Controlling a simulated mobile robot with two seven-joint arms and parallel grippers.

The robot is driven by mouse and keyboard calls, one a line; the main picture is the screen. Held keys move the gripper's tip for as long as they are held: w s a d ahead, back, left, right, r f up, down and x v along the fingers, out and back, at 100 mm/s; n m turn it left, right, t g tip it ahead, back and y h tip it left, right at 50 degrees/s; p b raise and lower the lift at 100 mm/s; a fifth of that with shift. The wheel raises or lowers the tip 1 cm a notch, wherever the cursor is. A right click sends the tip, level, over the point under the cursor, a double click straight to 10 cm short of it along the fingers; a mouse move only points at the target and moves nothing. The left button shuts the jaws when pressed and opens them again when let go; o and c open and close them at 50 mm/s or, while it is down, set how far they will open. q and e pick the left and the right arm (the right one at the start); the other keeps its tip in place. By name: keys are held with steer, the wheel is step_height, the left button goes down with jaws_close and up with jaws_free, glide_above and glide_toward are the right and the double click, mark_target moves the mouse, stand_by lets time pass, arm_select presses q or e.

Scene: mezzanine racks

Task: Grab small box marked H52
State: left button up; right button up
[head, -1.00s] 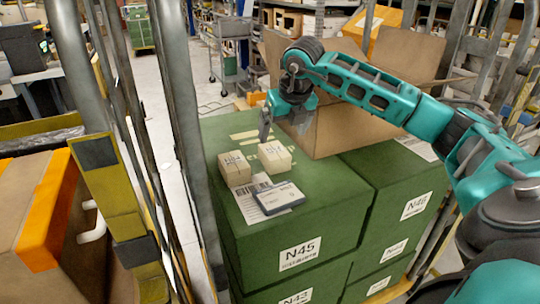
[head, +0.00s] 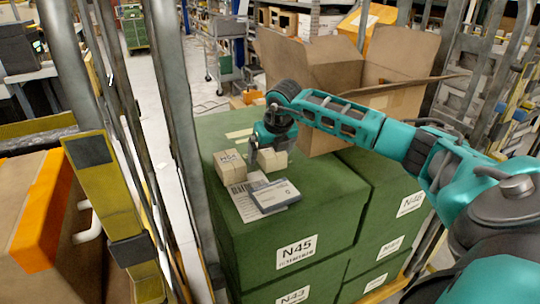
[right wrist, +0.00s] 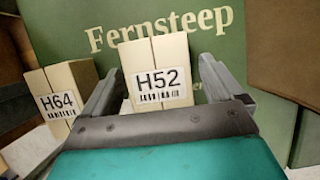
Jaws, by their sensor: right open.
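The small tan box marked H52 (right wrist: 156,80) stands upright in the right wrist view, its label facing me. It sits between the two fingers of my right gripper (right wrist: 160,66), which is open with a finger on each side. In the head view the H52 box (head: 273,161) rests on a green crate (head: 300,215), partly hidden by my right gripper (head: 262,157). A similar box marked H64 (right wrist: 63,97) stands just to its left; it also shows in the head view (head: 229,166). My left gripper is not in view.
A flat grey-white packet (head: 275,197) lies on a printed sheet in front of the small boxes. An open cardboard box (head: 345,75) stands behind my right arm. Metal rack posts (head: 180,130) rise at the left. More green crates stand to the right and below.

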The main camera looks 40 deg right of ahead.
steer(key=shift+c, duration=0.3)
steer(key=c, duration=1)
steer(key=shift+r, duration=0.1)
